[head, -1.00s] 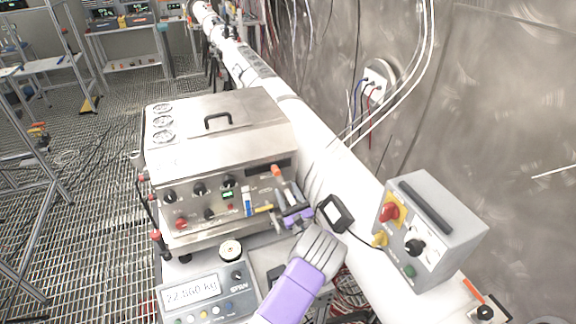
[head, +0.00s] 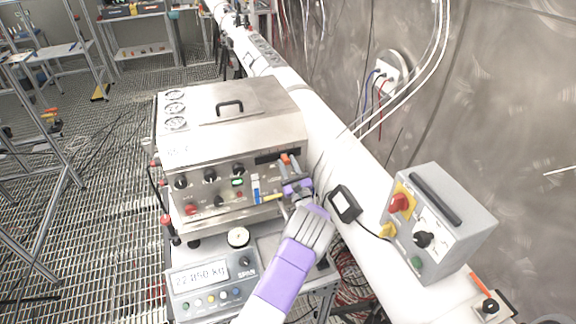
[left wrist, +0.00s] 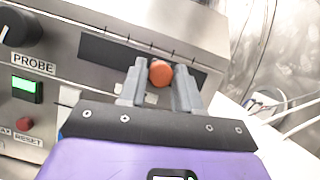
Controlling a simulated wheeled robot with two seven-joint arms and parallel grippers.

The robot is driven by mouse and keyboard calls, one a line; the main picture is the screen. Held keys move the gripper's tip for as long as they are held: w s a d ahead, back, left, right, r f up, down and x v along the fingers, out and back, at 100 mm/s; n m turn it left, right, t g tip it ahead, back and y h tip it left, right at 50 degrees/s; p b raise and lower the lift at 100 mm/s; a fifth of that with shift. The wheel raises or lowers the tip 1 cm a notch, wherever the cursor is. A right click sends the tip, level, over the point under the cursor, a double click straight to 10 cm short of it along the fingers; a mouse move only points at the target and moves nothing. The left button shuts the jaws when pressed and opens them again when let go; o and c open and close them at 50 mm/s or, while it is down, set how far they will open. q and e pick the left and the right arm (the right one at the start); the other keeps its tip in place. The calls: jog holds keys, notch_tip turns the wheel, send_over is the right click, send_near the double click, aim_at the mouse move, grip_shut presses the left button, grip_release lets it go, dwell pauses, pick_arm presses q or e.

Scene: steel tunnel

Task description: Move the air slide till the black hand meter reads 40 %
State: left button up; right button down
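The air slide shows as an orange knob (head: 285,158) at the slot in the upper right of the steel box's front panel. In the left wrist view the round orange knob (left wrist: 160,73) sits between my two grey fingertips, which look to touch it on both sides. My left gripper (head: 290,168), on a purple and grey arm, reaches up to the knob. The wrist view also shows the gripper (left wrist: 159,86), with the dark slot behind it. The black hand meter (head: 344,204) lies on the white pipe; its reading is too small to make out. My right gripper is out of view.
The steel box (head: 225,112) carries several knobs and gauges. A scale display (head: 200,274) reading about 22 kg stands in front. A grey switch box (head: 438,222) with a red knob sits on the pipe to the right. A curved metal wall bounds the right.

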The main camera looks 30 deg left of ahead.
pick_arm(q)
grip_shut()
jog(key=shift+s+a+f+b, duration=0.1)
jog(key=shift+s+b, duration=0.1)
jog(key=shift+b, duration=0.35)
jog(key=shift+o, duration=2.2)
grip_release()
jog(key=v, duration=0.7)
jog(key=shift+s+b, duration=0.2)
jog(key=shift+b, duration=0.2)
